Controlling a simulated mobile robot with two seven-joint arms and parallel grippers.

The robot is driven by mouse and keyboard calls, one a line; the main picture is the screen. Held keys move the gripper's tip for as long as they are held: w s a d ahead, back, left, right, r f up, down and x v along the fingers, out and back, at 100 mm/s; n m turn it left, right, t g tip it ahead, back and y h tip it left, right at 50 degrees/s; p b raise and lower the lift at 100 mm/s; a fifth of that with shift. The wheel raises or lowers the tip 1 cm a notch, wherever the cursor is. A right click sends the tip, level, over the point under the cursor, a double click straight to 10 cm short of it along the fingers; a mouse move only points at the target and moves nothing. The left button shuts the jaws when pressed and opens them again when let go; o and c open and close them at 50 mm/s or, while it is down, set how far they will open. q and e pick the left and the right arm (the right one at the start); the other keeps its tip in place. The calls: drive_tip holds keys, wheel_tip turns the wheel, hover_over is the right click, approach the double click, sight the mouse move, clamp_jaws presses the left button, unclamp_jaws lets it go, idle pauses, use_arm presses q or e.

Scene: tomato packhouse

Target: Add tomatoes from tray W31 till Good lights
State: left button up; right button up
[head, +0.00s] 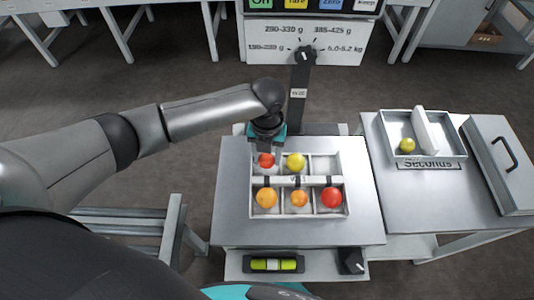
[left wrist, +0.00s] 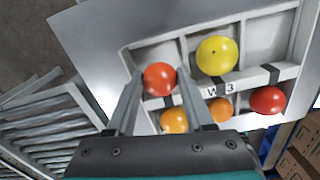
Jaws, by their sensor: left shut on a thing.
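A white tray (head: 345,190) with two rows of compartments sits on the steel platform (head: 228,215); its label, partly legible in the left wrist view, starts "W 3" (left wrist: 213,90). My left gripper (head: 266,154) points down at the back left compartment, shut on a small red tomato (head: 266,161), also between the fingers in the left wrist view (left wrist: 160,78). I cannot tell whether it touches the tray floor. A yellow tomato (head: 296,162) is in the back middle compartment; the back right one is empty. The front row holds two orange tomatoes (head: 266,198) (head: 299,198) and a red one (head: 332,197). My right gripper is not in view.
A dial panel (head: 305,45) with weight ranges stands behind the platform on a dark post (head: 299,95). At right, a "Seconds" tray (head: 396,124) holds a small yellow tomato (head: 407,145), beside a handled lid (head: 497,150). A green level (head: 273,264) lies in front.

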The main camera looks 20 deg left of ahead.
use_arm(q)
drive_tip(key=shift+f, duration=0.3)
drive_tip(key=o, duration=1)
drive_tip(key=c, duration=0.3)
drive_tip(key=shift+c, duration=0.2)
